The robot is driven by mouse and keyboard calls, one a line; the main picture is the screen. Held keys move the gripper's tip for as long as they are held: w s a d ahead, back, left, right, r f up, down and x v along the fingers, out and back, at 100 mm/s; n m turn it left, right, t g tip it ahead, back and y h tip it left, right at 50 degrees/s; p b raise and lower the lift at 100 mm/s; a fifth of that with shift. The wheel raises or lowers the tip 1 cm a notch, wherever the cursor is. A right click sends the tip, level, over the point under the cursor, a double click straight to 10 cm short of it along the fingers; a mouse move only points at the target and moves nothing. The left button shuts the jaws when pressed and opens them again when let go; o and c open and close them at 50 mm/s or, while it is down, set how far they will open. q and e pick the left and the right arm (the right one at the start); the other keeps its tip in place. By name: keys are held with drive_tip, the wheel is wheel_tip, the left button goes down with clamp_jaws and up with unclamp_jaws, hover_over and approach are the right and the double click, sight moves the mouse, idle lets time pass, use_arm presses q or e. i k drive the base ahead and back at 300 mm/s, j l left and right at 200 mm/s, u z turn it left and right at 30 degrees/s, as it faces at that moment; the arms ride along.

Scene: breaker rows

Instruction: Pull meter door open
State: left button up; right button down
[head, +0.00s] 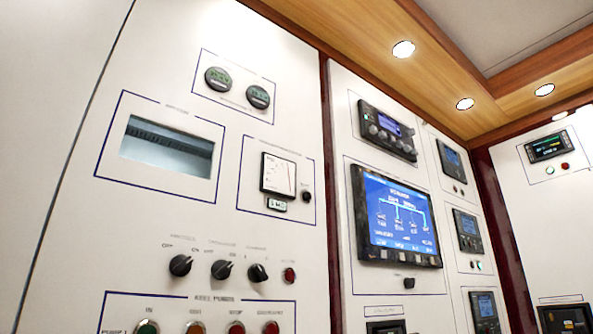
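A white electrical panel fills the left and middle of the head view. A square analog meter (278,173) with a white dial and dark frame is mounted on it, inside a blue outline, with a small label plate below. To its left is a rectangular opening or window (168,147) with a bluish-grey inside and a dark strip near its top. I cannot tell which of these the meter door is, and no hinge or handle shows clearly. Neither of my grippers is in view.
Rotary knobs (221,269) and a row of coloured buttons (194,328) sit below. Two round gauges (218,79) are above. A large blue screen (397,218) and smaller displays (387,130) fill the panels to the right. A wooden ceiling (380,60) with lamps is overhead.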

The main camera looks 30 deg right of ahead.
sight(220, 73)
drive_tip(key=z, duration=0.35)
drive_tip(key=l+u, duration=0.25)
drive_tip(key=l, duration=0.2)
drive_tip(key=k+l+u, duration=0.1)
drive_tip(key=l+u, duration=0.2)
drive_tip(key=k+l+u, duration=0.25)
drive_tip(key=l, duration=0.25)
drive_tip(key=i, duration=0.1)
